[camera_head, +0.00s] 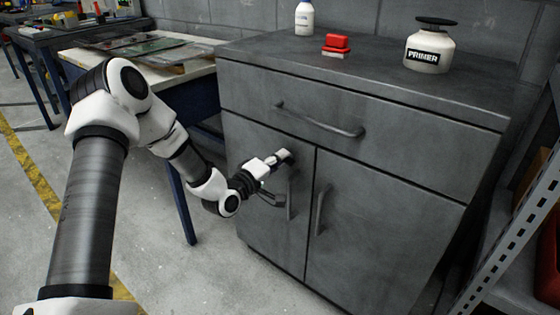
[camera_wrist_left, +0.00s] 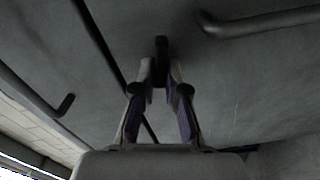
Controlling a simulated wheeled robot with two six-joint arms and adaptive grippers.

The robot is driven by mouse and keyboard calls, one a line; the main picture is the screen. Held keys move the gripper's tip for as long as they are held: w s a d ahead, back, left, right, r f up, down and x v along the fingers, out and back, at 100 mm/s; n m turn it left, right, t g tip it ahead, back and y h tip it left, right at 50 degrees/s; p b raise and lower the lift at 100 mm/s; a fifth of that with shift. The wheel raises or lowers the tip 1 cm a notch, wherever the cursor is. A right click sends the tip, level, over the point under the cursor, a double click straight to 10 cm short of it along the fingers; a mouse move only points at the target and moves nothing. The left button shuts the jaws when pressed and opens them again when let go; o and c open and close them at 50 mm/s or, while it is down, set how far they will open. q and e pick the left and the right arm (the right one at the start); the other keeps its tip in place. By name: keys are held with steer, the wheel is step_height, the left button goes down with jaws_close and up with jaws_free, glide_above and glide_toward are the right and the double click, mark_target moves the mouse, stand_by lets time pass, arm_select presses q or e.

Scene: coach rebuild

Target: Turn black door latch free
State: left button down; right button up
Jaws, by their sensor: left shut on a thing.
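The black door latch (camera_wrist_left: 161,46) is a small dark piece on the grey cabinet front in the left wrist view. My left gripper (camera_wrist_left: 160,78) has its two fingertips closed around the lower part of it. In the head view my left gripper (camera_head: 282,157) is at the upper part of the cabinet's left door (camera_head: 248,150), close to the gap between the two doors. There the latch is mostly hidden by the fingers. Both doors look shut. My right gripper is in neither view.
The drawer handle (camera_head: 320,122) is above the gripper, and the left door handle (camera_head: 288,198) hangs just below it. The right door handle (camera_head: 322,208) is beside the gap. A primer jar (camera_head: 428,56), red-topped block (camera_head: 336,45) and white bottle (camera_head: 304,18) stand on top. A metal shelf (camera_head: 515,225) is at right.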

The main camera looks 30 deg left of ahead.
arm_select(q)
steer(key=shift+f+n+b, duration=0.2)
steer(key=shift+n+b, duration=0.2)
steer(key=shift+n, duration=1)
steer(key=c, duration=1.2)
jaws_free()
steer(key=shift+s, duration=0.1)
steer(key=s, duration=0.7)
steer(key=shift+a, duration=0.25)
